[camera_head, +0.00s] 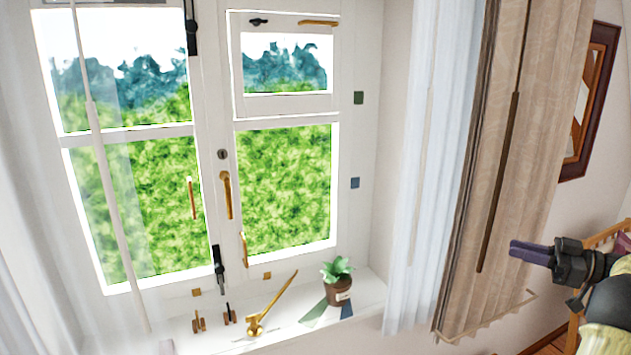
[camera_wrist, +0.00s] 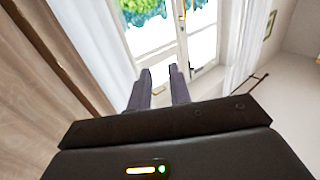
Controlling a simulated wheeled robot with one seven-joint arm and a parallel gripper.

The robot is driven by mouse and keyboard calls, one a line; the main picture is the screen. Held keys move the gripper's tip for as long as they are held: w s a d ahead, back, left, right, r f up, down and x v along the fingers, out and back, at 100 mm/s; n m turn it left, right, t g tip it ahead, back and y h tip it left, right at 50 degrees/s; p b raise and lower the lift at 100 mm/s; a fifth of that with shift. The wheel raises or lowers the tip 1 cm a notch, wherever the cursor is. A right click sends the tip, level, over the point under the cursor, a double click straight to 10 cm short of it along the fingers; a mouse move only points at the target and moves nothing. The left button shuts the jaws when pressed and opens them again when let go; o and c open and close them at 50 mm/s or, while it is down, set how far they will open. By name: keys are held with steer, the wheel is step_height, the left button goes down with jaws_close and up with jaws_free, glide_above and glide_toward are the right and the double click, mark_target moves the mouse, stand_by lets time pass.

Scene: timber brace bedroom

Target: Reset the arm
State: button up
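My gripper (camera_head: 518,250) is at the lower right in the head view, held up in the air in front of the beige curtain, with its dark fingers pointing left. In the wrist view, the two fingers of my gripper (camera_wrist: 160,75) stand apart with a gap between them. Nothing shows between them, so it is open and empty. My arm runs off the right edge of the head view, and most of it is hidden.
A white window (camera_head: 222,270) with brass and black handles fills the left. On its sill stand a potted plant (camera_head: 338,290) and a brass lever piece (camera_head: 256,326). The beige curtain (camera_head: 540,120) hangs behind my gripper. A wooden chair-like frame (camera_head: 604,237) is beside my arm.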

steer(key=w+a+r+m+t+h, duration=0.35)
steer(key=w+a+t+h, duration=0.3)
steer(key=w, duration=0.45)
steer(key=w+a+f+m+h+b, duration=0.1)
steer(key=w+a+f+m+h, duration=0.1)
steer(key=a+f+m+h, duration=0.45)
steer(key=s+a+f+m+g+h+b, duration=0.1)
steer(key=s+a+f+g+h, duration=0.2)
steer(key=s+a+f+g, duration=0.75)
steer(key=s+a+f+g+y, duration=0.1)
steer(key=s+a+f, duration=0.3)
steer(key=s, duration=0.6)
steer(key=s+a+f+g, duration=0.3)
steer(key=s+a+f, duration=0.2)
steer(key=s, duration=0.5)
steer(key=shift+a+f+n+y, duration=0.15)
steer(key=shift+f+n+y, duration=0.2)
steer(key=shift+f, duration=0.2)
